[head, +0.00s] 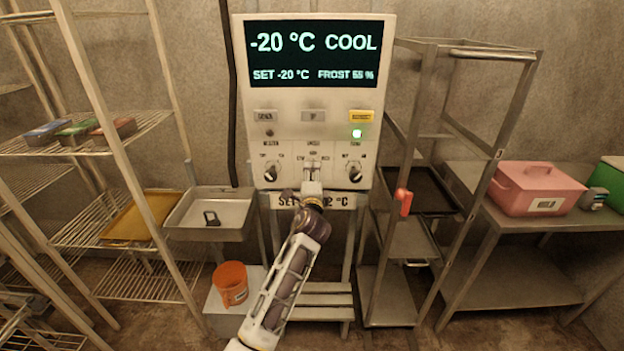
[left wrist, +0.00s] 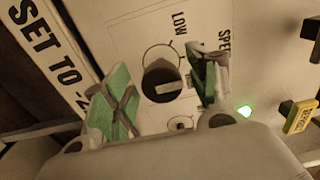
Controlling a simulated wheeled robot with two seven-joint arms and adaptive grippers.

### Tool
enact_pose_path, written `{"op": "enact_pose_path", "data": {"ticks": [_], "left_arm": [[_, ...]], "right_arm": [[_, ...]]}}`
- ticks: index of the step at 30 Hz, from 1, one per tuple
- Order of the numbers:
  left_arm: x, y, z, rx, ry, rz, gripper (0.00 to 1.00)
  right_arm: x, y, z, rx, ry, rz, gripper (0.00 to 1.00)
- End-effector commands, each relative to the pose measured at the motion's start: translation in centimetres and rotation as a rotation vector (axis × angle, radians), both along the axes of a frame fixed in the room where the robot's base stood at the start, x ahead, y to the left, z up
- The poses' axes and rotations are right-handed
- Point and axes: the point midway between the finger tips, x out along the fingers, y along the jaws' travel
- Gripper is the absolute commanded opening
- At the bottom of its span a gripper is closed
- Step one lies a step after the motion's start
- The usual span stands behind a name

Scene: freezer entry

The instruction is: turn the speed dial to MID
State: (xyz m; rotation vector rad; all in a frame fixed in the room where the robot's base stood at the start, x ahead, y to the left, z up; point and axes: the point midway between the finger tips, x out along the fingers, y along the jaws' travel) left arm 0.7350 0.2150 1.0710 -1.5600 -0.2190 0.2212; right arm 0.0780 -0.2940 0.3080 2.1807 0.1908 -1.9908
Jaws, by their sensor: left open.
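The speed dial (left wrist: 162,85) is a black round knob on the white control panel (head: 247,100). In the left wrist view a pale bar shows on its face, LOW is printed near it, and a label starting SPE is partly covered by a finger. My left gripper (head: 312,190) is in front of the lower middle of the panel and hides the dial in the head view. In the left wrist view its green-padded fingers (left wrist: 162,88) are open, one on each side of the dial. Contact cannot be told. The MID mark is not visible.
The panel's display (head: 312,55) reads -20 °C COOL. Other knobs sit left (head: 270,172) and right (head: 353,171), close to my gripper. A green light (head: 357,133) is lit under a yellow button (head: 361,117). An orange bucket (head: 231,284) stands below left. Wire shelves (head: 130,130) flank the left.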

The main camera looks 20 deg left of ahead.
Motion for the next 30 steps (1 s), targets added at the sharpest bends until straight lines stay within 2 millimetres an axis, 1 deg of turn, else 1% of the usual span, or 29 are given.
{"op": "enact_pose_path", "data": {"ticks": [4, 8, 14, 30], "left_arm": [[0.0, 0.0, 0.1, 0.000, -0.001, 0.000, 0.58], [-0.3, -0.1, 0.1, 0.000, -0.001, 0.000, 0.58], [-1.3, -0.4, 0.0, 0.001, -0.001, -0.001, 0.58], [-6.3, -1.8, 0.0, 0.000, 0.000, 0.000, 0.58]], "right_arm": [[1.3, -0.4, 0.1, -0.004, -0.014, 0.003, 0.40], [1.2, -0.3, 0.1, -0.002, -0.014, 0.002, 0.40], [1.2, -0.2, 0.1, -0.001, -0.013, 0.001, 0.40], [1.1, -0.1, 0.1, 0.000, -0.012, 0.000, 0.40]]}}
